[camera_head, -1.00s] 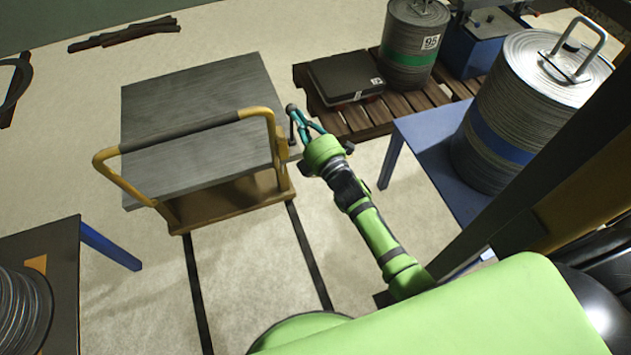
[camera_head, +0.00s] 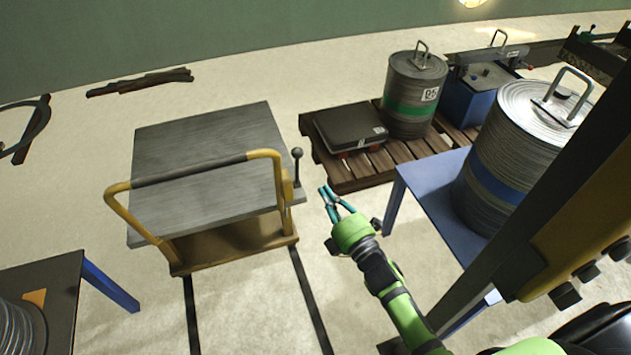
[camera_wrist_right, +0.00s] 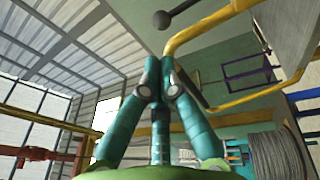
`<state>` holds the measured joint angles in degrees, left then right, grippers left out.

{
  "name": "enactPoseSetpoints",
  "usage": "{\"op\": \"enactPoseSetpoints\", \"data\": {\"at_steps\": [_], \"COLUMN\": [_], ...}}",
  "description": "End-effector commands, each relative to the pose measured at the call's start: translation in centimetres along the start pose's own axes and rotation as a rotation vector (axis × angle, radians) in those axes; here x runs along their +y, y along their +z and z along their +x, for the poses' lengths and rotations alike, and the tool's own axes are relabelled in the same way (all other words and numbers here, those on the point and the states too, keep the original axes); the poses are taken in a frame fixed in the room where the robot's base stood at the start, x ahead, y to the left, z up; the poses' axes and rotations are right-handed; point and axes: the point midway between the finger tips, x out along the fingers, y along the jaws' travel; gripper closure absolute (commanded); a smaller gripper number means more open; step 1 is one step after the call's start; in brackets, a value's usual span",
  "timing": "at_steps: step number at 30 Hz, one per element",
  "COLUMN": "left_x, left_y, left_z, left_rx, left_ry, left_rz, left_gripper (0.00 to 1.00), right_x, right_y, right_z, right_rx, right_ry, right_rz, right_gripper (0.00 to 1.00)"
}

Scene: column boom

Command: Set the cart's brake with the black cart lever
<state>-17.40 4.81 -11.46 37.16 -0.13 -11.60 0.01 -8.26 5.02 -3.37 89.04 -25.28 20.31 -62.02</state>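The cart (camera_head: 205,160) has a grey deck and a yellow push handle (camera_head: 280,185) with a dark grip. The black cart lever (camera_head: 297,168) stands about upright at the cart's right edge, with a ball knob on top. In the right wrist view the lever's knob (camera_wrist_right: 161,19) is ahead of the fingertips, apart from them. My right gripper (camera_head: 327,190) is to the right of the lever, with clear floor between them. In the wrist view its teal fingers (camera_wrist_right: 159,68) come together at the tips, with nothing held. My left gripper is out of view.
A pallet (camera_head: 365,172) with a black case (camera_head: 350,128) and a drum (camera_head: 412,95) stands beyond. Another table (camera_head: 65,285) is at lower left. Floor shows between cart and pallet.

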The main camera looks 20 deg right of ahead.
Motion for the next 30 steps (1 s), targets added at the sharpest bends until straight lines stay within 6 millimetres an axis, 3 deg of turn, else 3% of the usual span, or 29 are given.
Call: {"op": "enactPoseSetpoints", "data": {"at_steps": [3, 8, 26, 30], "left_x": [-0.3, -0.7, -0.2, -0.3], "left_y": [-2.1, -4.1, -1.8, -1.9], "left_z": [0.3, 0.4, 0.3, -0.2], "left_rx": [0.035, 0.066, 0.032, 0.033], "left_ry": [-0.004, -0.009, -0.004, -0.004], "left_rz": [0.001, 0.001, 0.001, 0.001], "left_gripper": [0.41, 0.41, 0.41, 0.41], "right_x": [-0.2, -0.2, -0.3, -2.0], "right_y": [-0.1, 0.0, -0.1, 0.0], "right_z": [-2.1, -3.5, -3.8, -4.3], "right_rx": [0.0, 0.001, 0.001, -0.014], "right_ry": [-0.003, 0.0, -0.002, -0.059], "right_rz": [0.0, 0.0, 0.002, 0.062], "right_gripper": [1.0, 1.0, 1.0, 1.0]}}
